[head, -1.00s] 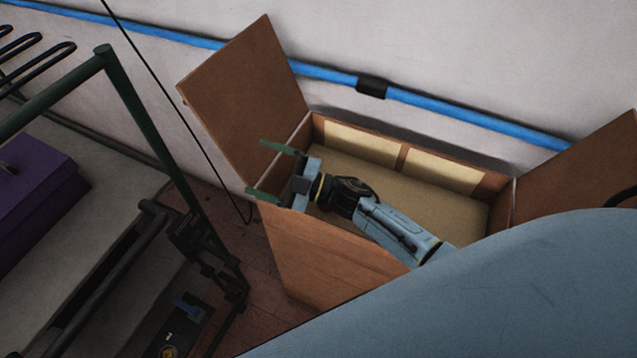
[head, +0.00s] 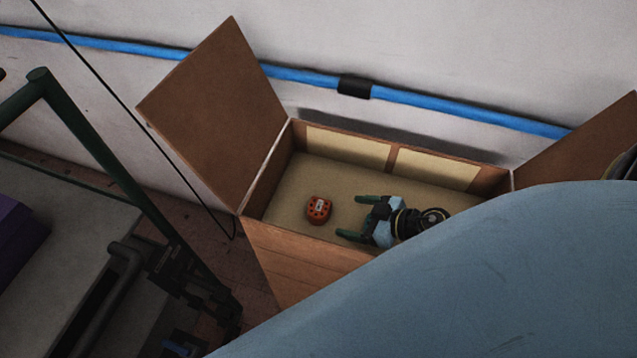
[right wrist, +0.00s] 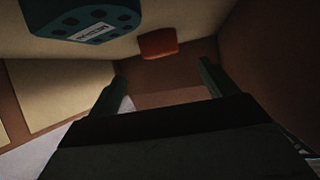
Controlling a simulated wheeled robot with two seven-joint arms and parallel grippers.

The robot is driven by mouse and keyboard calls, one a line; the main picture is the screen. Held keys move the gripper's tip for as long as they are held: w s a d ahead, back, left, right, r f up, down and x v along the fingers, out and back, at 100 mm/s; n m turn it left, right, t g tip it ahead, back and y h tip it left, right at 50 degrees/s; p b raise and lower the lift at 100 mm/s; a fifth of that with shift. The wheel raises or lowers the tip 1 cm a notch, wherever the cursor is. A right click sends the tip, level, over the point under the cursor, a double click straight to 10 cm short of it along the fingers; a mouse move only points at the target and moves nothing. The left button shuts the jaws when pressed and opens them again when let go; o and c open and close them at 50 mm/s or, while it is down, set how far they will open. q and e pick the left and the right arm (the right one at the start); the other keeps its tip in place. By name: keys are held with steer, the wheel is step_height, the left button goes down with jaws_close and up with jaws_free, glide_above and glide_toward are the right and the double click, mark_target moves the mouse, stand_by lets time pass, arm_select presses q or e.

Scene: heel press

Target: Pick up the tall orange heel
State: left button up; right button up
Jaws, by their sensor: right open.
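An orange heel (head: 319,209) with dark holes and a pale label sits on the floor of the open cardboard box (head: 276,238), left of its middle. It also shows in the right wrist view (right wrist: 158,43), beyond the fingertips. My right gripper (head: 350,216) is inside the box, just right of the orange heel, open and empty, its fingers pointing toward it. In the right wrist view, the gripper (right wrist: 162,76) has its fingers apart. A teal heel (right wrist: 85,22) with a label shows at upper left there; I cannot find it in the head view. My left gripper is out of view.
The box's left flap (head: 215,110) and right flap (head: 590,143) stand open. A blue pipe (head: 450,108) runs along the wall behind. A green metal frame (head: 105,145) stands at left. My own blue body covers the lower right. The box floor around the orange heel is clear.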

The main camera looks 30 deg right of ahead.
mark_target(321, 209)
steer(key=x, duration=0.3)
steer(key=shift+w+f+b, duration=0.1)
steer(key=shift+w+b, duration=0.05)
steer(key=shift+b, duration=0.25)
steer(key=shift+r+b+x, duration=0.2)
steer(key=shift+b+x, duration=0.45)
steer(key=shift+x, duration=0.7)
steer(key=shift+r+b+x, duration=0.2)
steer(key=shift+b+x, duration=0.4)
steer(key=shift+x, duration=0.75)
steer(key=shift+w+a, duration=0.15)
steer(key=c, duration=1.1)
